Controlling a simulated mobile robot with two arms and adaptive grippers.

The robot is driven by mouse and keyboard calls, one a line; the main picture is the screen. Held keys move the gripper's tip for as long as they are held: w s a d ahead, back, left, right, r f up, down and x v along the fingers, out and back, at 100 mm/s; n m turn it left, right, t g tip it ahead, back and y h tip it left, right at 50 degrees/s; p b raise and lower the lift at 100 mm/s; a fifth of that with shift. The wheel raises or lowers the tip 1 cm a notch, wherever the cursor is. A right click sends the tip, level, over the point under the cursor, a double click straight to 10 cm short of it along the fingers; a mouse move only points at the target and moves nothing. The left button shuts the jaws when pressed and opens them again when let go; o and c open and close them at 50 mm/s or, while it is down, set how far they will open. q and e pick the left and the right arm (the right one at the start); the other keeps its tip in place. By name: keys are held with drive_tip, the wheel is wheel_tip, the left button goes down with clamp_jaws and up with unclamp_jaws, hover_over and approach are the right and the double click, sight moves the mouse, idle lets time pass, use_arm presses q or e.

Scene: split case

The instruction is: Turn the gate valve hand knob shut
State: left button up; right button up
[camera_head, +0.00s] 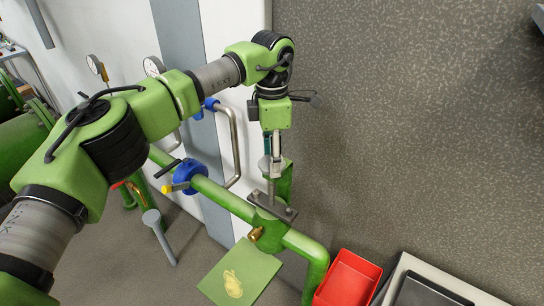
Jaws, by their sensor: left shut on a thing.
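The gate valve (268,219) is a green body with a grey flange plate, set in a green pipe near the middle of the head view. A thin stem rises from it towards my left gripper (271,160). My left gripper points straight down above the valve and is shut on the hand knob at the top of the stem. The knob is mostly hidden by the fingers, so its turn angle cannot be told. My right gripper does not show.
A blue valve (188,176) with a dark lever sits on the pipe to the left. A bent grey pipe (236,150) stands close behind my left arm. A red bin (348,279) and a dark tray (425,291) are at lower right. A green plate (215,281) lies below the valve.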

use_arm(q)
drive_tip(key=shift+r+m, duration=0.1)
drive_tip(key=shift+m, duration=0.3)
drive_tip(key=o, duration=1.1)
wheel_tip(320, 180, up, 12)
idle(0.3)
